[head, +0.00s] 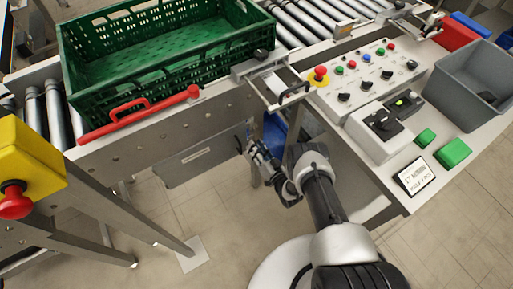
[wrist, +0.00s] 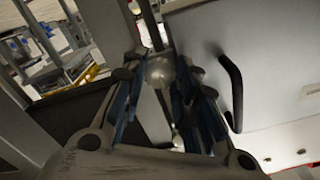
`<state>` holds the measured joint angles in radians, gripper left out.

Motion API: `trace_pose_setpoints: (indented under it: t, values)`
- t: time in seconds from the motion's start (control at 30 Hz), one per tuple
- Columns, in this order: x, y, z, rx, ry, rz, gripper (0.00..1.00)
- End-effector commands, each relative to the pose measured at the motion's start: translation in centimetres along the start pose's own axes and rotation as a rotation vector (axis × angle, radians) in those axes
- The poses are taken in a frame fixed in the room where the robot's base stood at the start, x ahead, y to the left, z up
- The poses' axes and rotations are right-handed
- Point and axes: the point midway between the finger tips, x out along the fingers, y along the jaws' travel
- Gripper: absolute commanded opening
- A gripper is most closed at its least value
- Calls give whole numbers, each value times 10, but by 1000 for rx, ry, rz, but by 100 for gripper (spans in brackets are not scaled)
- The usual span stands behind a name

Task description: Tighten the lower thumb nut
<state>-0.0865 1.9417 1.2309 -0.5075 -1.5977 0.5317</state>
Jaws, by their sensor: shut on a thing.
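My gripper (head: 251,147) reaches in below the conveyor's side rail, beside the control desk. In the wrist view my gripper (wrist: 161,82) has its blue-padded fingers closed on both sides of a rounded silver piece, which looks like the lower thumb nut (wrist: 159,72). A thin dark rod (wrist: 150,25) runs up from the nut. The fingers hide the nut's sides, so I cannot tell how far it is turned. In the head view the nut is too small and covered to make out.
A black bar handle (wrist: 232,88) on a pale panel stands close to the right of my fingers. A green crate (head: 165,88) sits on the conveyor above. The control desk (head: 345,150) is right of my arm. A grey bin (head: 450,95) stands on it.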

Motion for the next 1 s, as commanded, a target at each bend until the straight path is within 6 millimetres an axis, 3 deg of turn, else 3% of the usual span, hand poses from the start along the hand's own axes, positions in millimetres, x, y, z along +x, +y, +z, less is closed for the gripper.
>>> trace_pose_setpoints:
  t: [0.67, 0.7, 1.0]
  values:
    - [1, -1, -1, 58, 1, -2, 3]
    - [1, -1, -1, 58, 1, -2, 30]
    - [0, 0, 0, 58, 0, -1, 48]
